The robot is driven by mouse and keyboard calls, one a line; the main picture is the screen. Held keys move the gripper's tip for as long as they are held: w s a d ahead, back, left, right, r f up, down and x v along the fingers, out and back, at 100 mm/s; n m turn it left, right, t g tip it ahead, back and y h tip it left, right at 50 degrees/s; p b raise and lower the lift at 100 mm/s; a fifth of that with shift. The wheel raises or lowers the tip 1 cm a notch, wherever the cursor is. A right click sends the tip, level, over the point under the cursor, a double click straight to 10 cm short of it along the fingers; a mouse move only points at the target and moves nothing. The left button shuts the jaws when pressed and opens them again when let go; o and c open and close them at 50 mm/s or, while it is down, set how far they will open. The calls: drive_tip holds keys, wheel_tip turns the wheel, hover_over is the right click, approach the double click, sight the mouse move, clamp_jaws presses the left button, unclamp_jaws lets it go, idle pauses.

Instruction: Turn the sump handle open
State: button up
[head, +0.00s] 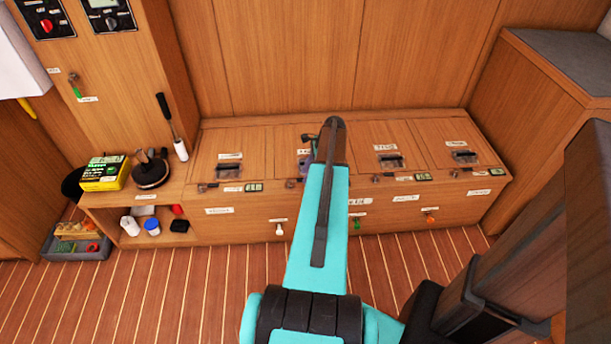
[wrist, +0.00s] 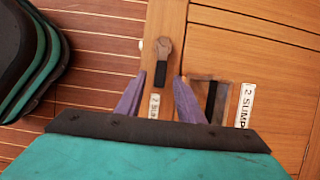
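In the wrist view a small lever handle (wrist: 162,62) with a round brownish pivot and a black grip sits on a narrow wooden strip. Its grip points down in the picture, along the strip. A partly hidden label (wrist: 153,105) below it appears to begin "2 SU". The hatch to the right has a larger label (wrist: 245,104) reading "2 SUMP". My gripper (wrist: 159,77) has two purple fingers spread apart, with the lever's black end between their tips. I see no clear contact. In the head view my arm hides the handle and most of the gripper.
The wooden bench (head: 230,228) has several hatches with similar small levers, such as one at the left (head: 203,187). The striped floor (head: 120,305) in front is clear.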

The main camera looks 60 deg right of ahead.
drive_tip(key=shift+w+a+f, duration=0.1)
drive_tip(key=shift+w+f, duration=0.1)
drive_tip(key=shift+f, duration=0.35)
drive_tip(key=shift+c, duration=0.4)
clamp_jaws()
drive_tip(key=shift+s, duration=0.15)
